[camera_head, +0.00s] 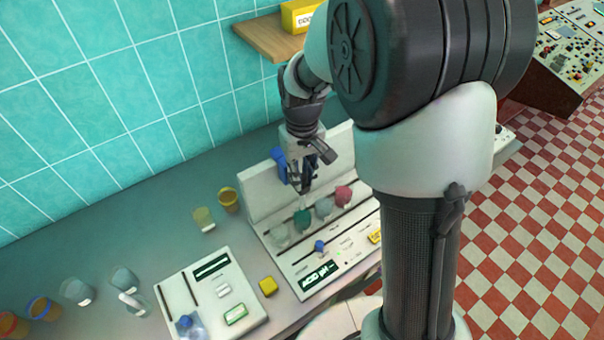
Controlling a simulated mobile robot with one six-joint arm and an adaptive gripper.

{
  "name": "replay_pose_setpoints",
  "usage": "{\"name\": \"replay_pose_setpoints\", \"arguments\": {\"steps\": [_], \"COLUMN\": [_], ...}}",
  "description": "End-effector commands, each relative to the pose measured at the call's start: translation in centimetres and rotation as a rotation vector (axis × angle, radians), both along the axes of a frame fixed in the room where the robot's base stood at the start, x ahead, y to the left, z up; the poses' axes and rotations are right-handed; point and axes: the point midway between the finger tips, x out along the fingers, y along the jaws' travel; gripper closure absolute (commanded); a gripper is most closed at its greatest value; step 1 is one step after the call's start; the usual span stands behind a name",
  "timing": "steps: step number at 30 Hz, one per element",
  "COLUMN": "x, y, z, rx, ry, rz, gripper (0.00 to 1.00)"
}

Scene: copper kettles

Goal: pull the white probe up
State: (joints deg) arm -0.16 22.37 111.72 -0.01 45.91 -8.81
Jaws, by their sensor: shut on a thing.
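My gripper (306,184) is above the back part of the white pH panel, over its row of beakers. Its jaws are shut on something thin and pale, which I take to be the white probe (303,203). Only a small part shows below the fingers. The lower end is near the teal beaker (302,221); I cannot tell whether it is inside. A blue part (280,164) shows just left of the gripper.
The panel (292,262) also holds a pale, a grey and a pink beaker (343,194). Yellow cups (228,201) stand left of it. A second white panel (214,307) lies front left, with several beakers beyond. A wooden shelf (268,38) hangs above. My arm hides the right side.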

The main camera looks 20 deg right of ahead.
Motion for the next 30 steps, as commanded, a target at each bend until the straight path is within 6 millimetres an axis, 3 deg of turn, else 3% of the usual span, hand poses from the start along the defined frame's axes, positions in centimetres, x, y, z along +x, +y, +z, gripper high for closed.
{"name": "replay_pose_setpoints", "arguments": {"steps": [4, 5, 14, 25, 30], "x": [0.0, 0.0, 0.0, 0.0, 0.1], "y": [0.0, 0.0, 0.0, 0.0, 0.0], "z": [-0.1, -0.1, -0.2, 0.2, 2.5], "rx": [0.0, 0.0, 0.0, 0.0, 0.0], "ry": [-0.001, -0.001, 0.0, -0.002, -0.005], "rz": [0.0, 0.0, 0.0, 0.0, 0.0], "gripper": [1.0, 0.81, 0.61, 0.6, 0.6]}}
